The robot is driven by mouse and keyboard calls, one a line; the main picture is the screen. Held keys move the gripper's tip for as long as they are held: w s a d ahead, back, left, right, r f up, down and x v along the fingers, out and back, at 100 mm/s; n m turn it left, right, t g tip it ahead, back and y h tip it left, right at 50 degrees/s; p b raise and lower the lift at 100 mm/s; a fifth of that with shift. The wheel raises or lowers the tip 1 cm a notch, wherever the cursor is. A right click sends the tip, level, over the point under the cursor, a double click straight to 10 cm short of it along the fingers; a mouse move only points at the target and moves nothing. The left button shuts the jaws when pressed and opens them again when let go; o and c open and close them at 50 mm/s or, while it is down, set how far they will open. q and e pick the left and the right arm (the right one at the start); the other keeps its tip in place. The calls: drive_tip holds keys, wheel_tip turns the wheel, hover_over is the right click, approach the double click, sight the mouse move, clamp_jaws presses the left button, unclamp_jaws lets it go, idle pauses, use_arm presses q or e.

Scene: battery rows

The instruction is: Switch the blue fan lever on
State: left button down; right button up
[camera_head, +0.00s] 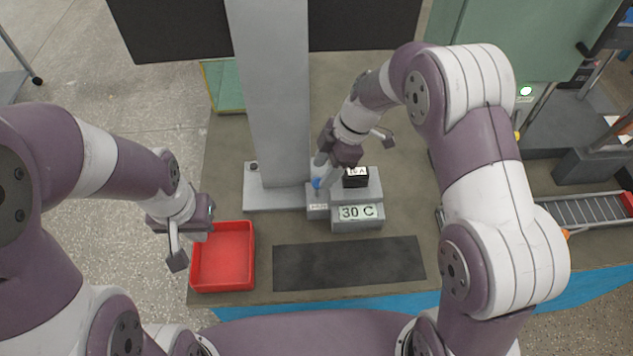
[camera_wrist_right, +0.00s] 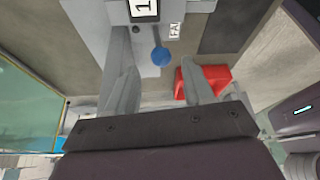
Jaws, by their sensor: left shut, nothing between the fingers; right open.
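The fan lever's blue knob (camera_head: 316,183) shows on the left of the grey control unit (camera_head: 343,226), beside a small white label. It shows larger in the right wrist view (camera_wrist_right: 161,57), between the finger lines. My right gripper (camera_head: 323,170) is open, with its fingertips close to the knob in the head view; the right wrist view shows the two fingers (camera_wrist_right: 160,75) spread apart with nothing held. Contact with the knob cannot be told. My left gripper (camera_head: 198,232) is shut and empty by the red tray's left side.
A red tray (camera_head: 194,285) stands at the front left. A dark mat (camera_head: 348,263) lies in front of the unit. The unit carries a "30 C" display (camera_head: 358,212) and a black "10 A" box (camera_head: 356,177). A grey column (camera_head: 272,100) rises behind; a conveyor (camera_head: 585,211) is at right.

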sight(320, 179)
drive_tip(key=x, duration=0.4)
drive_tip(key=shift+s+f, duration=0.1)
drive_tip(key=shift+f, duration=0.2)
drive_tip(key=shift+a+f, duration=0.15)
drive_tip(key=shift+f, duration=0.2)
clamp_jaws()
